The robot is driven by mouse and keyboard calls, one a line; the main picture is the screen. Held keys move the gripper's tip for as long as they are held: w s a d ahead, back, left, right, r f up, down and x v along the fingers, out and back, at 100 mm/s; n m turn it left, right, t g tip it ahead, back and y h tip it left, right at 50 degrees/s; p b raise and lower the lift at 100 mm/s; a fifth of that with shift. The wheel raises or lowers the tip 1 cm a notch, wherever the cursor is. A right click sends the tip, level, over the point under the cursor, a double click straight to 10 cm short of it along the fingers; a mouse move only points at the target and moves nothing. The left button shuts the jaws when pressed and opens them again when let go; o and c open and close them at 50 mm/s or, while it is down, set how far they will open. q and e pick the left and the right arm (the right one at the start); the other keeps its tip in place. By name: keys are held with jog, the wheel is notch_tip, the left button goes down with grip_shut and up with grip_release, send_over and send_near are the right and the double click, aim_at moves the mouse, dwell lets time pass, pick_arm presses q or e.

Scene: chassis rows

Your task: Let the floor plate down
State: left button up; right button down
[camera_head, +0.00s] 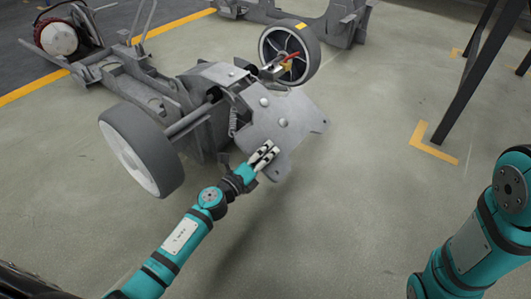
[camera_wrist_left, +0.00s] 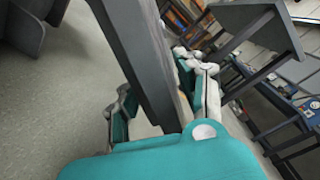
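The floor plate (camera_head: 284,122) is a flat grey metal plate with round studs at the near end of the grey chassis. It stands tilted up, clear of the floor. My left gripper (camera_head: 265,156) is at the plate's lower near edge. In the left wrist view, the plate (camera_wrist_left: 138,52) runs edge-on between the two fingers of the left gripper (camera_wrist_left: 160,105). Narrow gaps seem to show between plate and fingers, so the gripper looks open around the edge. My right arm shows at the right, but its gripper is out of view.
The chassis has a wheel (camera_head: 142,150) on the left and another wheel (camera_head: 289,54) at the back, with a red and yellow part beside it. A dark slanted post (camera_head: 465,75) stands at right by a yellow floor mark (camera_head: 433,143). The floor in front is clear.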

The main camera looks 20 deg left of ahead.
pick_arm(q)
jog(key=shift+s, duration=0.1)
jog(key=v, duration=1.2)
jog(key=shift+r, duration=0.2)
dwell(0.5)
